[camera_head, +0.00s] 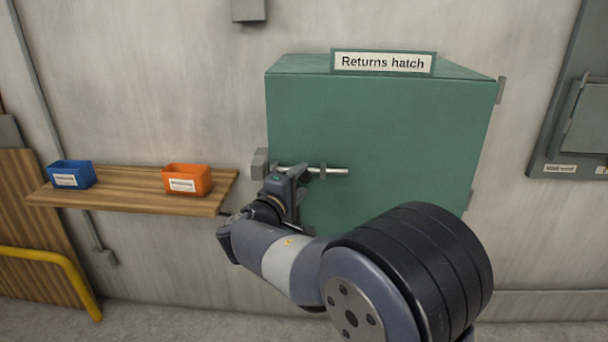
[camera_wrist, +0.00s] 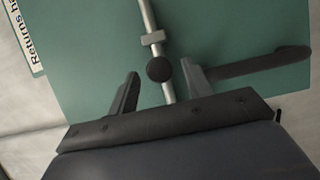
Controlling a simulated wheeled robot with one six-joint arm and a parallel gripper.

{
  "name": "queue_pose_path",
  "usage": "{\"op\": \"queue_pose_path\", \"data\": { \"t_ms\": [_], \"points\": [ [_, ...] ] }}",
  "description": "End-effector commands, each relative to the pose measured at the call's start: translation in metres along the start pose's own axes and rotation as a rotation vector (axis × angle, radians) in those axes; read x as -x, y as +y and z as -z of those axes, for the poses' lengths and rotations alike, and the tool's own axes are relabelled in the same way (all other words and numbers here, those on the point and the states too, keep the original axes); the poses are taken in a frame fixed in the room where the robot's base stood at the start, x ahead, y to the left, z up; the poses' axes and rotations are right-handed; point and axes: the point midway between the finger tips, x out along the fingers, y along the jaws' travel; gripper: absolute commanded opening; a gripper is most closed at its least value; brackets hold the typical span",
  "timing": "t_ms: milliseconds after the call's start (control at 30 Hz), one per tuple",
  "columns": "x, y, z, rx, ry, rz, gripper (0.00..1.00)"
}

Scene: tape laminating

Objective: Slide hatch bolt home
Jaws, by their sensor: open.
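The green returns hatch (camera_head: 390,125) is closed on the wall in the head view, and its face fills much of the wrist view (camera_wrist: 90,60). A silver bolt rod (camera_head: 338,171) lies level across its left part, through a small bracket (camera_head: 323,171). In the wrist view the rod (camera_wrist: 147,15) and bracket (camera_wrist: 153,38) run up the picture. The bolt's round dark knob (camera_wrist: 159,69) sits between the fingertips of my open gripper (camera_wrist: 160,72), with gaps on both sides. In the head view my gripper (camera_head: 296,177) hides the knob. A grey keeper block (camera_head: 260,163) stands left of the rod; whether they meet is unclear.
A dark bar handle (camera_wrist: 255,65) stands out right of the fingers in the wrist view. A wooden shelf (camera_head: 130,198) left of the hatch holds a blue bin (camera_head: 72,175) and an orange bin (camera_head: 187,180). A grey wall panel (camera_head: 575,110) is at right.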

Motion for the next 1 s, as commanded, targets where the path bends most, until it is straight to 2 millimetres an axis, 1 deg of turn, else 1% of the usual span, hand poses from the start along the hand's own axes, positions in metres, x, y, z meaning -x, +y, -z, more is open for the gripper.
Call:
{"op": "queue_pose_path", "data": {
  "t_ms": [33,200,333,567,1000],
  "points": [
    [-0.009,0.001,-0.001,0.000,-0.002,0.000,0.47],
    [-0.025,0.001,0.000,-0.001,-0.001,0.001,0.47],
    [-0.029,0.000,0.000,-0.001,0.000,0.000,0.47],
    [-0.029,0.000,0.000,-0.001,0.001,0.000,0.47],
    [-0.029,0.000,0.000,0.000,0.000,0.001,0.11]
  ]
}}
